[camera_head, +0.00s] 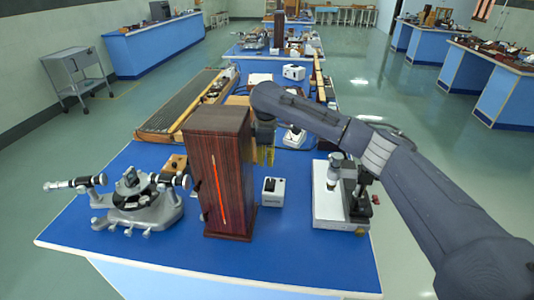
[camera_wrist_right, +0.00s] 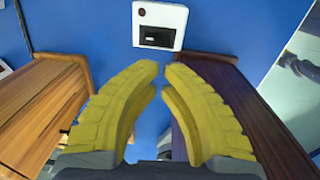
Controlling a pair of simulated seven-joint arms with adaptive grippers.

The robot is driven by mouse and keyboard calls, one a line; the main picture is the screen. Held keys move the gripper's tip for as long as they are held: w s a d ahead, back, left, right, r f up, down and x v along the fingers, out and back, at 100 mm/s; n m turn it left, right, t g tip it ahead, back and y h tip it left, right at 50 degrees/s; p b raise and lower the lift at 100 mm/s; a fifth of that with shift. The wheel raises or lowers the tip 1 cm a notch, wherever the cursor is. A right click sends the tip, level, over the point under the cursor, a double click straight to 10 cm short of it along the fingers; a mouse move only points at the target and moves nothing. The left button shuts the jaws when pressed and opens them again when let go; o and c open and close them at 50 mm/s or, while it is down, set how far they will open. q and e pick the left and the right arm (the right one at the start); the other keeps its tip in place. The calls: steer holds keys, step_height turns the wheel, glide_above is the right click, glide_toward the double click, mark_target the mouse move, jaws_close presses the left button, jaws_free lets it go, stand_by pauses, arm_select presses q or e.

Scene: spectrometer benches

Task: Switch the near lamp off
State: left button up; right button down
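The near lamp is a tall dark wooden housing (camera_head: 217,170) with a lit orange slit on its front in the head view. A small white switch box (camera_head: 273,191) with a black rocker stands on the blue bench to its right; it also shows at the top of the right wrist view (camera_wrist_right: 160,26). My right gripper (camera_head: 264,160) points down behind and above the switch box, beside the housing. Its yellow fingers (camera_wrist_right: 162,70) have their tips almost together, with a narrow slit and nothing between them. They appear apart from the box. My left gripper is not in view.
A grey spectrometer (camera_head: 137,203) stands left of the housing. A white-based instrument (camera_head: 335,205) stands to the right, under my right arm. Another white switch box (camera_head: 294,138) is farther back. A long wooden grooved board (camera_head: 180,105) lies back left. The bench front is clear.

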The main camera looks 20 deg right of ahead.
steer(key=shift+s+a+r, duration=0.1)
steer(key=shift+s+r, duration=0.05)
steer(key=shift+r, duration=0.7)
steer(key=shift+s+r, duration=0.1)
steer(key=shift+r, duration=0.75)
